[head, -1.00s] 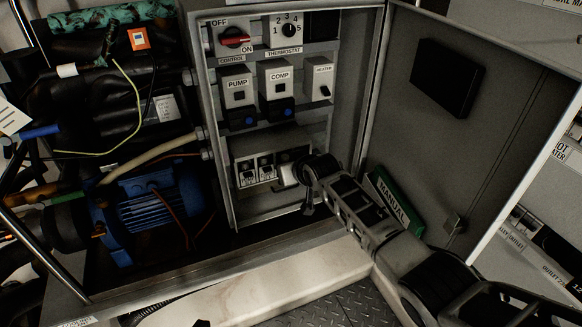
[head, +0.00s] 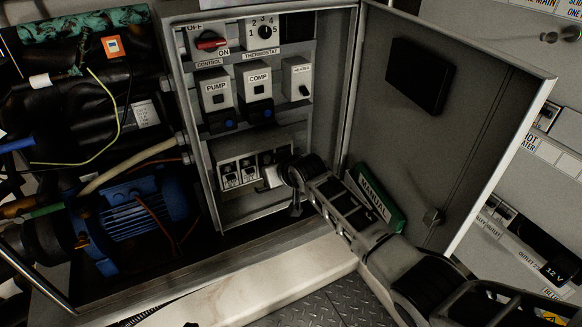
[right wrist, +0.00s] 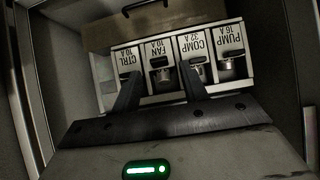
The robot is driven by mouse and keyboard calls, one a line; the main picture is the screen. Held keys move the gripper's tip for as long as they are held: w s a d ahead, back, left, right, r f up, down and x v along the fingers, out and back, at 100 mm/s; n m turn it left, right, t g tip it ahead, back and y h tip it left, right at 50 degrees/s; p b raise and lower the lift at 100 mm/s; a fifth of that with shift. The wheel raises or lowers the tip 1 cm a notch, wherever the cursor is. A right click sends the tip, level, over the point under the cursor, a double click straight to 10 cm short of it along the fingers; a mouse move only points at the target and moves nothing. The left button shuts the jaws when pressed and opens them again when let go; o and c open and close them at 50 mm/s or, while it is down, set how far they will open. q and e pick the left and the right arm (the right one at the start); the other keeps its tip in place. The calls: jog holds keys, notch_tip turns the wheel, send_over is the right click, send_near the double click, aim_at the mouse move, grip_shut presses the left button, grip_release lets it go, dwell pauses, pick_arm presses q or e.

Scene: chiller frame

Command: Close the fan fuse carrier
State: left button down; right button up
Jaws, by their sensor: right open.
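The fan fuse carrier (right wrist: 161,76), labelled FAN 10 A, is in the right wrist view, where the labels read upside down. It sits in a row between the CTRL carrier (right wrist: 127,62) and the COMP carrier (right wrist: 196,68), with the PUMP carrier (right wrist: 232,64) beyond. My right gripper (right wrist: 158,92) is open, its two dark fingers either side of the fan carrier's lower part. I cannot tell whether they touch it or how far it is tilted out. In the head view my right gripper (head: 278,176) is at the right end of the fuse row (head: 238,174). My left gripper is not in view.
Switch boxes (head: 257,85) are above the fuses. A blue motor (head: 140,215) is at left. A pale ledge (head: 240,287) runs below the cabinet.

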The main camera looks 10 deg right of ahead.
jog(key=p+v, duration=0.3)
jog(key=v, duration=1.1)
jog(key=shift+f, duration=0.15)
